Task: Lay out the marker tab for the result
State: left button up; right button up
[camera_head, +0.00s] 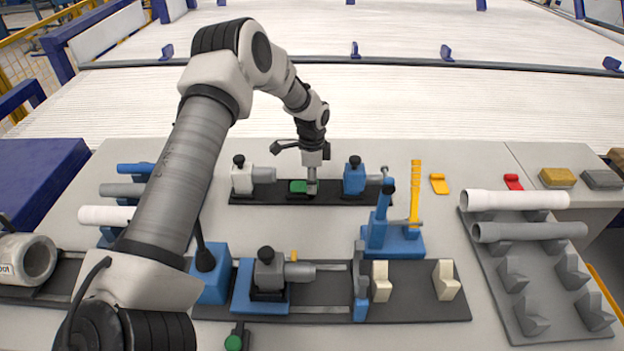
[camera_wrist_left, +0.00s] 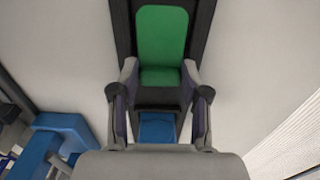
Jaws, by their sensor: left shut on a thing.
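My left gripper (camera_head: 311,190) reaches down to the black test fixture (camera_head: 345,197) at the back middle of the table. It is shut on a green marker tab (camera_head: 297,187). In the left wrist view the green tab (camera_wrist_left: 162,45) shows with its raised end between the fingertips (camera_wrist_left: 161,75). Whether the tab touches the fixture base is hard to tell. A yellow tab (camera_head: 439,183) and a red tab (camera_head: 513,182) lie on the table to the right. My right gripper is not in view.
White (camera_head: 242,178) and blue (camera_head: 354,178) clamps flank the gripper. A blue stand with a yellow upright (camera_head: 414,190) is right of the fixture. A grey rack (camera_head: 490,262) holds white and grey pipes. A second fixture (camera_head: 420,300) lies in front.

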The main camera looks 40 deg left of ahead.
pick_arm(q)
jog(key=shift+f, duration=0.2)
jog(key=o, duration=1)
notch_tip(320, 180, up, 12)
jog(key=shift+r, duration=0.1)
